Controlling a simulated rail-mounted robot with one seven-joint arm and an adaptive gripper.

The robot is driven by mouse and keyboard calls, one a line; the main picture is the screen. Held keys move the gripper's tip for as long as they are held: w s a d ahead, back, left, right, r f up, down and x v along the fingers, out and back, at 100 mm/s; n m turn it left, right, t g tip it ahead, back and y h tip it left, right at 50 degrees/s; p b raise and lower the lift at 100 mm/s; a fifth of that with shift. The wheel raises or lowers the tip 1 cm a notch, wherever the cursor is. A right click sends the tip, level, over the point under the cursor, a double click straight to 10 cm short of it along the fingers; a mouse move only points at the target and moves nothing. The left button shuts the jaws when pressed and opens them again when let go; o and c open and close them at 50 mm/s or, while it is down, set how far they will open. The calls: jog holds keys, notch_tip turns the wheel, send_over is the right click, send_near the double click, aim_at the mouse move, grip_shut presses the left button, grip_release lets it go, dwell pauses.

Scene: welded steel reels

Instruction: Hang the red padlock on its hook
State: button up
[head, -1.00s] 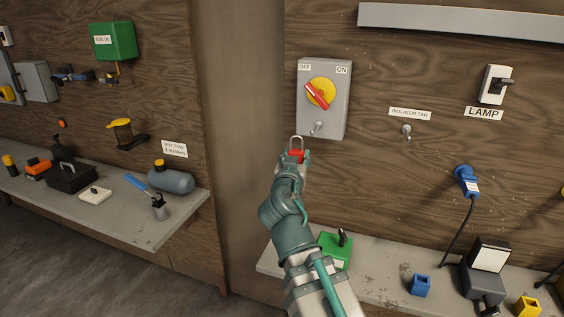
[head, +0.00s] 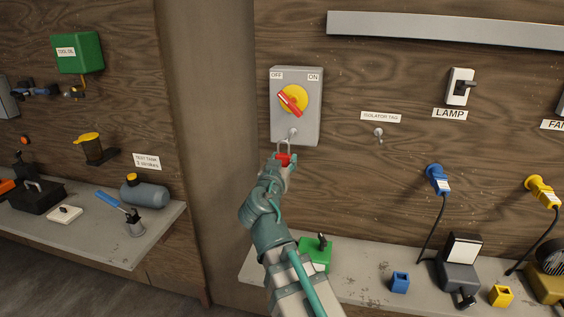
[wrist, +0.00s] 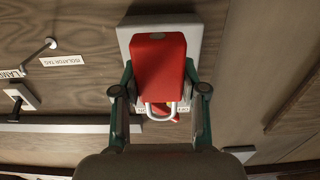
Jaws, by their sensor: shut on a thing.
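The red padlock (head: 283,159) is held upright in my gripper (head: 279,161), its steel shackle on top. The shackle sits just below the small metal hook (head: 293,133) on the lower front of the grey isolator box (head: 311,118); I cannot tell whether they touch. In the wrist view my gripper (wrist: 159,70) is shut on the sides of the padlock body (wrist: 158,65), with the grey box behind. Another metal hook (head: 379,133) is on the wooden wall under the ISOLATOR TAG label (head: 380,117), to the right, with nothing hanging on it.
The box carries a red and yellow rotary switch (head: 292,99) above its hook. A bench (head: 360,282) below holds a green block (head: 316,254) and a blue block (head: 400,282). Wall between box and lamp switch (head: 460,87) is mostly clear.

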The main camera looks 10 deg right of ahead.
jog(key=shift+f+p+x, duration=0.2)
jog(key=shift+p+x, duration=0.8)
jog(key=shift+x, duration=1.55)
jog(key=shift+w+d+f+b, duration=0.35)
jog(key=shift+w+f+b, duration=0.3)
jog(key=shift+b, duration=0.8)
jog(key=o, duration=1.1)
jog(key=shift+o, duration=0.2)
jog(key=shift+v, duration=3.75)
jog(key=shift+s+b, duration=0.1)
jog(key=shift+b, duration=0.2)
